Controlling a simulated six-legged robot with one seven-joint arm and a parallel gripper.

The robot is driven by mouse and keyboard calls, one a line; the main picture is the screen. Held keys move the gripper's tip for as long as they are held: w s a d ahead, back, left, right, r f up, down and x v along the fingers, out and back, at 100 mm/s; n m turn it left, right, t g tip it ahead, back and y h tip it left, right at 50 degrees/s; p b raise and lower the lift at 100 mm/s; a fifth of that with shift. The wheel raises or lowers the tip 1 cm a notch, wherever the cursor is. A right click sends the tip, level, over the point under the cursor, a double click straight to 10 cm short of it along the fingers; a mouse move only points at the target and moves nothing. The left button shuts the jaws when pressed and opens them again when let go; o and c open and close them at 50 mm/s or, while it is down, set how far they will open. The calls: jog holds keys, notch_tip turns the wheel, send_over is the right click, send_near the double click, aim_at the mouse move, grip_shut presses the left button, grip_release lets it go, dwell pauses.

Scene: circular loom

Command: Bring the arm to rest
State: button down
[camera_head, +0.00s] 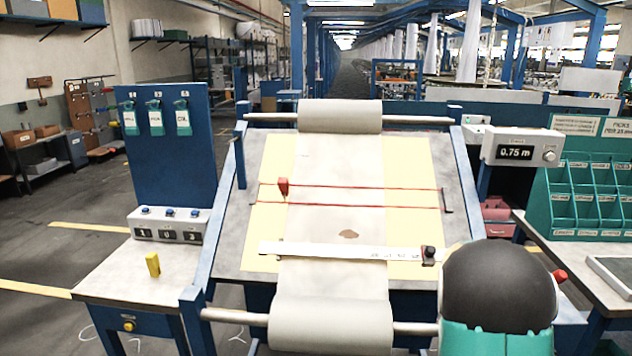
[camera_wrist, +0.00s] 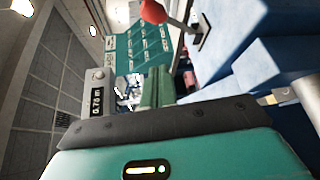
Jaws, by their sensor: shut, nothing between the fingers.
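My gripper (camera_wrist: 158,76) shows in the wrist view as two green fingers pressed together, shut and empty. It points away from the wrist's teal housing and dark band. In that view a teal bin rack (camera_wrist: 138,47) and a small display box (camera_wrist: 96,92) lie beyond and left of the fingers, and a red-knobbed lever (camera_wrist: 153,12) is above them. The fingers look clear of all these. In the head view my arm shows as a dark dome over teal at the lower right, in front of the loom panel's right corner. The fingers are hidden there.
The loom's cloth (camera_head: 330,225) runs between two rollers, crossed by red threads and a white ruler bar (camera_head: 340,251). A yellow block (camera_head: 153,264) stands on the left table beside a button box (camera_head: 168,226). The bin rack (camera_head: 590,190) stands on the right table, near the 0.75 m display (camera_head: 516,151).

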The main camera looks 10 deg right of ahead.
jog(key=s+a+r+m+g+y, duration=0.2)
jog(key=s+a+r+m+y, duration=0.25)
jog(key=s+a, duration=0.65)
jog(key=s+a+t+y, duration=0.1)
jog(key=s+a+y, duration=0.2)
jog(key=a, duration=0.7)
jog(key=s+a+r+t+y, duration=0.1)
jog(key=s+a+y, duration=0.3)
jog(key=s+a, duration=0.3)
jog(key=s+a+t+y, duration=0.1)
jog(key=s+a+y, duration=0.3)
jog(key=a, duration=0.9)
jog(key=shift+s+r+m, duration=0.2)
jog(key=shift+s+m, duration=0.15)
jog(key=shift+s, duration=0.05)
jog(key=shift+a, duration=0.1)
